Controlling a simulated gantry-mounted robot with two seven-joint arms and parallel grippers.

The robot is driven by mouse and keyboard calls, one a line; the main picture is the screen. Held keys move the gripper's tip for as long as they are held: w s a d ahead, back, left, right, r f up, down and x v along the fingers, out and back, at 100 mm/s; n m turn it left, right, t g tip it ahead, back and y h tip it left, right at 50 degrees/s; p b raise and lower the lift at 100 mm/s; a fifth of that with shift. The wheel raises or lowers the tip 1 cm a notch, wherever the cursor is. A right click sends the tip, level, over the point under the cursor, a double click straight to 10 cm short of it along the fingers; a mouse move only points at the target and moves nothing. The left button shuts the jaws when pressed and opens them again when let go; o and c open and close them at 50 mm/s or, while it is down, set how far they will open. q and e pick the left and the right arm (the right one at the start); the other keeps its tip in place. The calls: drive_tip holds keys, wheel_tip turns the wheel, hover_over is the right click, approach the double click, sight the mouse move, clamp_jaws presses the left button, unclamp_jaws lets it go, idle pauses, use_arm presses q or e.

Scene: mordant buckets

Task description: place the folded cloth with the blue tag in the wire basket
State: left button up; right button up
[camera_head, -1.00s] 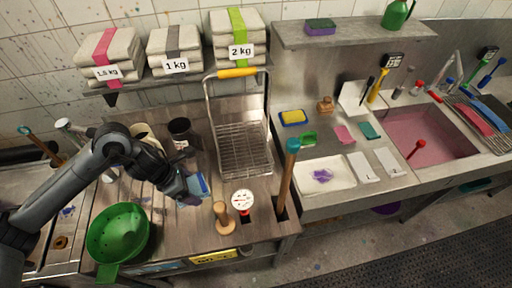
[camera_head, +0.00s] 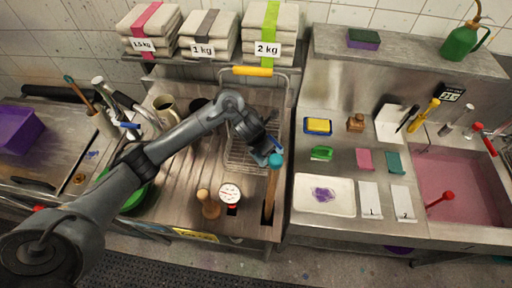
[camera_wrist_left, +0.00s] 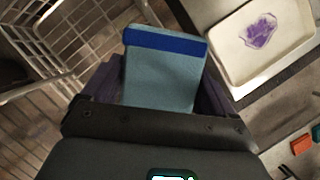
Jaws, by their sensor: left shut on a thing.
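The folded cloth is light blue with a dark blue tag band across its end; in the left wrist view the cloth (camera_wrist_left: 160,78) sits between my fingers. My left gripper (camera_wrist_left: 155,92) is shut on it. In the head view the left gripper (camera_head: 266,150) is at the right front side of the wire basket (camera_head: 237,158), and mostly hides the cloth. The basket has a yellow handle grip (camera_head: 252,71) and stands at the back of the bench; my arm covers part of it. In the left wrist view the basket (camera_wrist_left: 62,62) lies left of the cloth. My right gripper is out of view.
A wooden pestle (camera_head: 207,204) and a red-and-white round dial (camera_head: 230,192) stand in front of the basket. A white tray (camera_head: 303,196) with a purple stain is to the right.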

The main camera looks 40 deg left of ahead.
use_arm(q)
drive_tip(key=shift+w+a+f, duration=0.4)
drive_tip(key=shift+a+f, duration=0.95)
drive_tip(key=shift+f, duration=0.15)
drive_tip(key=shift+w+a+f, duration=0.4)
drive_tip(key=shift+a+f, duration=0.9)
drive_tip(key=shift+f, duration=0.2)
drive_tip(key=shift+w+a+f, duration=0.4)
drive_tip(key=shift+a+f, duration=0.95)
drive_tip(key=shift+f, duration=0.15)
drive_tip(key=shift+f+b, duration=0.55)
drive_tip(key=shift+b, duration=0.25)
drive_tip(key=shift+f, duration=0.1)
drive_tip(key=o, duration=1)
